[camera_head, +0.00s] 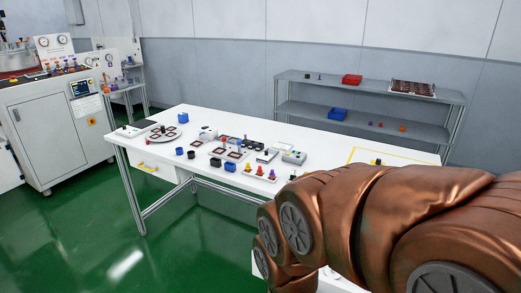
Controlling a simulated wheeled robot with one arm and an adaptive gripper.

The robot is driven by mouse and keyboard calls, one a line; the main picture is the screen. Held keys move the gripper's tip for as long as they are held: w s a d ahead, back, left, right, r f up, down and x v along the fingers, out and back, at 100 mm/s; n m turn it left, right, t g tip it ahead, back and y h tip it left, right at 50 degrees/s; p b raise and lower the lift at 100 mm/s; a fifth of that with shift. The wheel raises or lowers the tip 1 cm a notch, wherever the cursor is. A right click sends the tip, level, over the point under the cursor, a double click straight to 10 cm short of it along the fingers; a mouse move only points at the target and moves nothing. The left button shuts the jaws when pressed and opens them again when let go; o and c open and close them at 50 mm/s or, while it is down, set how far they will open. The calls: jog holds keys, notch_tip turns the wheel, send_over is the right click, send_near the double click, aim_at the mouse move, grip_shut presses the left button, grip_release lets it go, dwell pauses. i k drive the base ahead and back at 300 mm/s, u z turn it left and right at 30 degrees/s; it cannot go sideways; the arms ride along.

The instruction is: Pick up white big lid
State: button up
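The white table (195,121) stands in the middle of the head view with many small parts on it. I cannot make out a white big lid for certain; small white items blend into the white top. One pale flat piece (284,146) lies near the back edge, but I cannot tell whether it is the lid. My copper-coloured arm fills the lower right and hides the table's right front part. My gripper is not in view.
A yellow-outlined area (352,157) is at the table's right. Small cones (260,171) stand near the front edge, and a blue container (230,166) is left of them. Behind is a grey shelf (300,108) with red and blue bins. A machine cabinet (50,125) stands left.

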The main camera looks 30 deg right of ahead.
aim_at(330, 272)
jog(key=z, duration=1.85)
